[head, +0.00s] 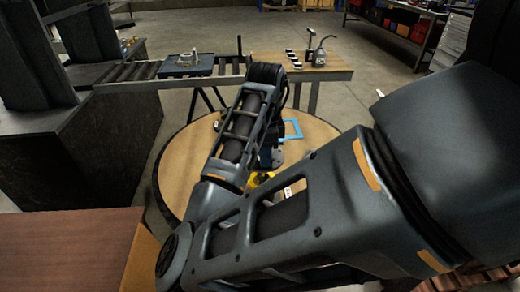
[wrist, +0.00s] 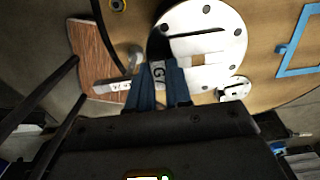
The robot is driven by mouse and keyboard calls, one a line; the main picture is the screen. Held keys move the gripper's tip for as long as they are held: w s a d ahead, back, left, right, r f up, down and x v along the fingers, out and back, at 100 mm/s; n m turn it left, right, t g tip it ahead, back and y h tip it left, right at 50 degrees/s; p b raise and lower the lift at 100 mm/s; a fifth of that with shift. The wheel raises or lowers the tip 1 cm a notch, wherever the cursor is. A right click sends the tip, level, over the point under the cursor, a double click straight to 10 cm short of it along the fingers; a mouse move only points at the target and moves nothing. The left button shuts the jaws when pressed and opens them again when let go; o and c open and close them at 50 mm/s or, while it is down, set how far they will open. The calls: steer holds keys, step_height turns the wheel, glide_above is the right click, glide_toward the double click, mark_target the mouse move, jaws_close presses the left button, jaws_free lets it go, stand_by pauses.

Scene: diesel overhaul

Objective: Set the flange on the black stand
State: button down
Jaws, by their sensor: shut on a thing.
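The flange, a pale round plate (wrist: 222,43) with dark bolt holes around its rim, a dark slot and a small square opening, shows in the wrist view. The plate's height above the table cannot be told. I cannot make out the black stand for certain in either view.
The round wooden table (head: 180,170) carries a blue frame (head: 292,128) and a yellow item (head: 262,179). The wrist view shows a brown board (wrist: 88,45) and a small pale piece (wrist: 236,88). Behind stands a roller bench with a blue tray (head: 200,66).

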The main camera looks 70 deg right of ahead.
steer(key=shift+f+b, duration=2.5)
steer(key=shift+f, duration=0.8)
steer(key=shift+f+b, duration=1)
steer(key=shift+f, duration=0.4)
steer(key=c, duration=0.9)
jaws_free()
steer(key=shift+s, duration=0.1)
steer(key=o, duration=0.3)
steer(key=shift+o, duration=0.2)
step_height(320, 180, up, 9)
steer(key=p, duration=0.7)
